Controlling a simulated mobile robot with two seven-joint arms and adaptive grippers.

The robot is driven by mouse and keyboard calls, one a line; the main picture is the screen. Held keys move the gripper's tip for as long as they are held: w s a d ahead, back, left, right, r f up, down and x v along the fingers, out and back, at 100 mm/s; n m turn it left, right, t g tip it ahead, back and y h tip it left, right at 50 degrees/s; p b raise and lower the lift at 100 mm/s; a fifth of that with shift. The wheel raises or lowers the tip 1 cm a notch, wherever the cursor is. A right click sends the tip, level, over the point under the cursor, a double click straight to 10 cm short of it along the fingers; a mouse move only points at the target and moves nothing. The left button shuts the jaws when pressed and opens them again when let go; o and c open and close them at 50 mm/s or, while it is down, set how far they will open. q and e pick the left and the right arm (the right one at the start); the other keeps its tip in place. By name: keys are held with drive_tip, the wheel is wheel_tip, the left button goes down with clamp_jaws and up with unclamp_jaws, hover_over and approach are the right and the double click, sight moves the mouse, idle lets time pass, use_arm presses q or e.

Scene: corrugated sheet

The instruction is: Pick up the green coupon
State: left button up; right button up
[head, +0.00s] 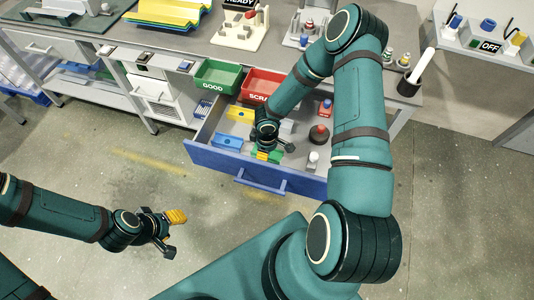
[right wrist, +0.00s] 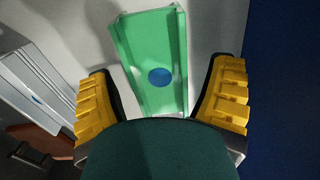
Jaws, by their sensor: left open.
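The green coupon (right wrist: 150,65) is a green channel-shaped piece with a blue round spot, lying on the pale drawer floor in the right wrist view. In the head view it is mostly hidden by my right gripper (head: 272,156), which reaches down into the open drawer (head: 240,162). In the right wrist view my right gripper (right wrist: 162,105) is open. Its yellow-padded fingers stand either side of the coupon's near end with gaps; the nearest part is hidden by the gripper body. My left gripper (head: 172,232) is open and empty over the floor at lower left.
The drawer also holds a blue piece (head: 228,142), a yellow piece (head: 240,113), a dark round object with a red top (head: 319,134) and other small items. The drawer's blue front wall is close by. A green GOOD bin (head: 217,77) and a red SCRAP bin (head: 262,84) stand behind.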

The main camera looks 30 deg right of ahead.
drive_tip(key=c, duration=1)
